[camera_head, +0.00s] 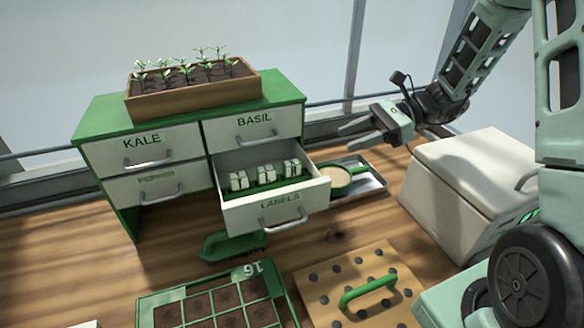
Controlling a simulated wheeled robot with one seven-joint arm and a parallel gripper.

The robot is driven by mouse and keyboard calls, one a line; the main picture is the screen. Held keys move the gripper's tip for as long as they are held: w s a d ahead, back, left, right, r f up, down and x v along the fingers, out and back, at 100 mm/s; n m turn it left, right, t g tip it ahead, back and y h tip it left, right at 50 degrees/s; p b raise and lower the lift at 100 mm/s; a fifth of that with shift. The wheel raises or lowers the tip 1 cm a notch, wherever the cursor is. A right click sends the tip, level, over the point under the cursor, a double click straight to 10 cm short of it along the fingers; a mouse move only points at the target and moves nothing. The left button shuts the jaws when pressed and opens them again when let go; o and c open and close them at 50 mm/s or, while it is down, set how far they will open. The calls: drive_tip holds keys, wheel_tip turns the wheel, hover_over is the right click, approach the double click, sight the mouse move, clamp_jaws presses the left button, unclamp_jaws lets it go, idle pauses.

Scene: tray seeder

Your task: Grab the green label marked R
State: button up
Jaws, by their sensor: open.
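The drawer marked LABELS (281,209) is pulled open at the lower right of the cabinet (190,120). Inside it stand several small white labels (292,167) in a green holder (266,184). Their markings are too small to read, so I cannot tell which is R. My gripper (342,136) is open and empty, to the right of the cabinet and above the table. Its fingers point left, towards the cabinet, apart from the labels.
A seedling box (193,97) stands on the cabinet. A green-handled pan (332,178) lies on a metal tray (373,187) right of the drawer. A white box (468,165) stands right. In front are a green brush (232,243), a cell tray (285,275) and a wooden board (335,270).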

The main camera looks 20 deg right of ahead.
drive_tip(key=p, duration=0.1)
approach(296, 162)
drive_tip(key=a, duration=0.3)
drive_tip(key=p+x, duration=0.1)
drive_tip(key=x, duration=0.2)
drive_tip(key=p+x, duration=0.1)
drive_tip(key=x, duration=0.1)
drive_tip(key=shift+w+a+f+p, duration=0.15)
drive_tip(key=shift+w+f+p, duration=0.15)
drive_tip(key=shift+f, duration=0.25)
clamp_jaws()
